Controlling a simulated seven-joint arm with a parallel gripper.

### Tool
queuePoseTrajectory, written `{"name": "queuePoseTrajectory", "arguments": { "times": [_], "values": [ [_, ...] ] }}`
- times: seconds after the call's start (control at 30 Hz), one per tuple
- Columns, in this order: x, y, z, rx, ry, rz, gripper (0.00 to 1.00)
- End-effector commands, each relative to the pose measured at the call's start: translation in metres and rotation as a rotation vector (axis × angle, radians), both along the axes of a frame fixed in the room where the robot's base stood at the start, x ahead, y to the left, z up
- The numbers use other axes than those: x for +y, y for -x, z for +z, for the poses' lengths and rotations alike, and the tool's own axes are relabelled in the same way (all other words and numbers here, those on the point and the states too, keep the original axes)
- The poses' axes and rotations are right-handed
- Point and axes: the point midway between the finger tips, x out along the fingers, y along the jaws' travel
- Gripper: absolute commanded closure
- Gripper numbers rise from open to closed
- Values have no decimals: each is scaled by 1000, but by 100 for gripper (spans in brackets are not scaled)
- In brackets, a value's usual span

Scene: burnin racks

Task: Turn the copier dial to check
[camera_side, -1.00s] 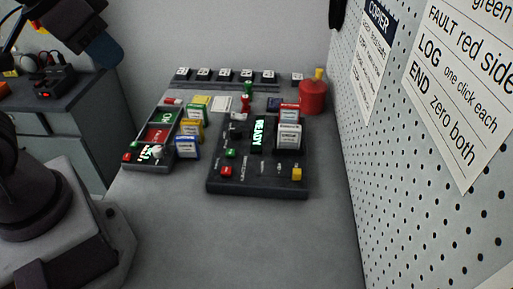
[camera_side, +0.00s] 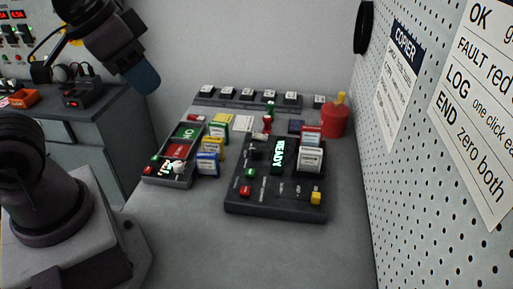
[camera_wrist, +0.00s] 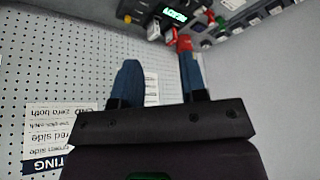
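The dark copier panel (camera_side: 270,208) with a lit green READY display (camera_side: 278,156) stands mid-bench in the side view. A small black knob-like part (camera_side: 257,153) sits left of the display; it may be the dial, but its pointer and marks are too small to read. In the wrist view the lit display (camera_wrist: 175,15) shows at the top edge. My gripper (camera_wrist: 158,55) is open and empty, its two blue fingers wide apart. In the side view its blue fingertip (camera_side: 143,78) hangs in the air at upper left, well away from the panel.
A second panel with green and red plates (camera_side: 178,151) lies to the left, with coloured cards between. A red cylinder (camera_side: 334,120) stands at back right. A pegboard wall (camera_side: 400,200) with signs bounds the right side. The front bench (camera_side: 230,255) is clear.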

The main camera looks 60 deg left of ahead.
Motion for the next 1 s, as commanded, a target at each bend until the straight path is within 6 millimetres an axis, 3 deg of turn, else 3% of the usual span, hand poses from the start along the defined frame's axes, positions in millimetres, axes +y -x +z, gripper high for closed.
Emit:
{"name": "queuePoseTrajectory", "arguments": {
  "times": [0.03, 0.1, 0.37, 0.7, 1.0],
  "values": [
    [-1, -3, -8, 45, 6, -6, 49],
    [-1, -11, -17, 105, 22, -5, 40],
    [3, -68, -54, 339, 153, 180, 40],
    [28, -152, -126, 519, 236, 813, 40],
    [60, -220, -181, 424, 255, 1477, 40]
  ]
}}
